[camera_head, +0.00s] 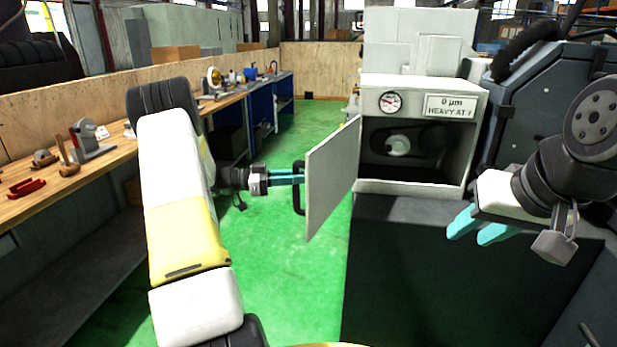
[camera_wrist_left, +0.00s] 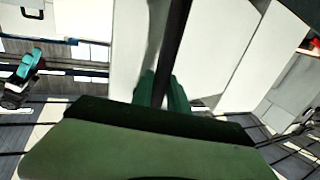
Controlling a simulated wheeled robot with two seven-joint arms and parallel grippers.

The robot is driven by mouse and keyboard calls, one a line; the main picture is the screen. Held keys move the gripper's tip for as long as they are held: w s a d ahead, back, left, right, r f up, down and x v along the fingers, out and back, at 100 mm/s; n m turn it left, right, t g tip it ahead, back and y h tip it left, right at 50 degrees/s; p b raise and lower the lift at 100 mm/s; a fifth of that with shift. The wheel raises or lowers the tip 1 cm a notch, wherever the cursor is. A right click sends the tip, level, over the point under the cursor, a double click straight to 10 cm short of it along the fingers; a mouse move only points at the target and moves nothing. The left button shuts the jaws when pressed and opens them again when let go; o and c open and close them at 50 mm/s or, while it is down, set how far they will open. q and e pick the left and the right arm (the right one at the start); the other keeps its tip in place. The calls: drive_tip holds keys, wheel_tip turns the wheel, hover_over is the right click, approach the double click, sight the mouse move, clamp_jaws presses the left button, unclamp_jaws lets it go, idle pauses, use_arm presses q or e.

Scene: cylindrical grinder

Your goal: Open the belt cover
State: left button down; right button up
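The belt cover (camera_head: 331,178) is a thin pale panel hinged at the left of the grinder's front housing. It stands swung outward, and the belt opening (camera_head: 405,147) shows a dark recess with a pulley (camera_head: 398,145). A dark bar handle (camera_head: 299,199) is on the cover's left-hand face. My left gripper (camera_head: 297,178) reaches the handle from the left. In the left wrist view the handle (camera_wrist_left: 175,45) passes between the green fingertips (camera_wrist_left: 160,95), which look closed around it. My right gripper (camera_head: 478,230) is empty, its teal fingers apart, in front of the machine at the right.
The grinder housing (camera_head: 470,120) carries a dial gauge (camera_head: 390,102) and a sign (camera_head: 450,106). A wooden workbench (camera_head: 100,165) with tools runs along the left. Green floor (camera_head: 275,245) is clear between.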

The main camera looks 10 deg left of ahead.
use_arm(q)
drive_tip(key=c, duration=1.3)
unclamp_jaws()
drive_tip(key=shift+w+d, duration=0.2)
drive_tip(key=shift+a, duration=0.1)
drive_tip(key=v, duration=0.7)
drive_tip(key=shift+s+a, duration=0.15)
drive_tip(key=shift+a, duration=0.2)
